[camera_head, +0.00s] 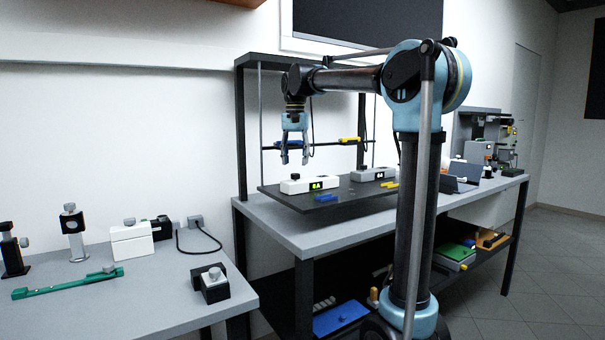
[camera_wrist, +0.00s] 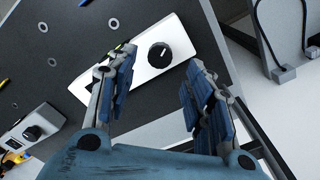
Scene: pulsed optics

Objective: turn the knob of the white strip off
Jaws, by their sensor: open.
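The white strip (camera_head: 309,185) lies on a dark board on the middle bench, with a black knob on its top and a lit display on its front. In the wrist view the strip (camera_wrist: 180,32) runs diagonally at the top, and its round black knob (camera_wrist: 159,55) has a pale pointer line. My gripper (camera_head: 295,160) is open and points down above the strip. In the wrist view my gripper (camera_wrist: 155,85) has its fingers on either side of the picture's middle, with the knob beyond the gap between them. Nothing is between the fingers.
A second, greyer strip (camera_head: 373,174) with a knob sits on the dark board (camera_head: 337,202) to the right. Blue and yellow pieces lie near the strips. A dark frame with a crossbar stands behind. The left bench (camera_head: 130,303) holds several mounts and a green bar (camera_head: 67,284).

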